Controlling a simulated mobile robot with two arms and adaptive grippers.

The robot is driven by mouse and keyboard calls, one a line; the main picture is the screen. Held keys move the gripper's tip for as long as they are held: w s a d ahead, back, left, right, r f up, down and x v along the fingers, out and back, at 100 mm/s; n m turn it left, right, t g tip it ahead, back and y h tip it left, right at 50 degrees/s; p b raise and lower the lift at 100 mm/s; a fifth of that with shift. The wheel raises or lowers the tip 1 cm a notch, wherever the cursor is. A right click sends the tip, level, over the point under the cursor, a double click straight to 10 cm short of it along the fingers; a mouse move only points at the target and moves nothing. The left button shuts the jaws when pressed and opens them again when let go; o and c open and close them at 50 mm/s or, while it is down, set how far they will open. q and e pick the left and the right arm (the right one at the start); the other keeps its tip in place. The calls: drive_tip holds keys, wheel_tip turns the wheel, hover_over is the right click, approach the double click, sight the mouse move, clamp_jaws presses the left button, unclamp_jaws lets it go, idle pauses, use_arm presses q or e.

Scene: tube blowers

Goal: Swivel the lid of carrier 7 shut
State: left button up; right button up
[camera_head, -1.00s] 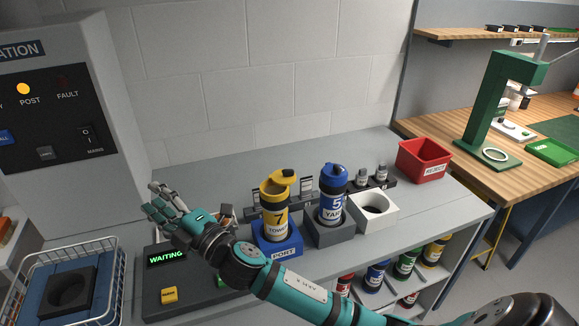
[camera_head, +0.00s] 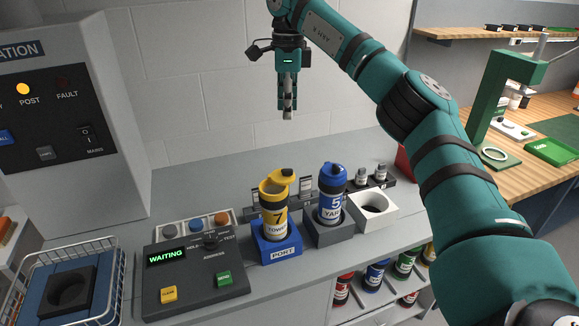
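Carrier 7 (camera_head: 274,218) is a yellow tube with a black band marked 7. It stands upright in the blue block labelled PORT (camera_head: 278,251). Its yellow lid (camera_head: 281,176) is swung off to the right side, leaving part of the tube's mouth uncovered. My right gripper (camera_head: 288,114) hangs above and behind carrier 7, pointing down, apart from it. Its fingers look close together, seen nearly edge-on, so I cannot tell whether it is open or shut. My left gripper is not in view.
Blue carrier 5 (camera_head: 331,200) stands in a grey block just right of carrier 7. A control panel reading WAITING (camera_head: 193,275) lies to the left. A wire basket (camera_head: 116,290) is far left.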

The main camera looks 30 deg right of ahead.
hover_over(288, 169)
wheel_tip(288, 169, down, 5)
wheel_tip(288, 169, down, 12)
drive_tip(key=shift+f+p, duration=0.1)
drive_tip(key=shift+p, duration=0.8)
clamp_jaws()
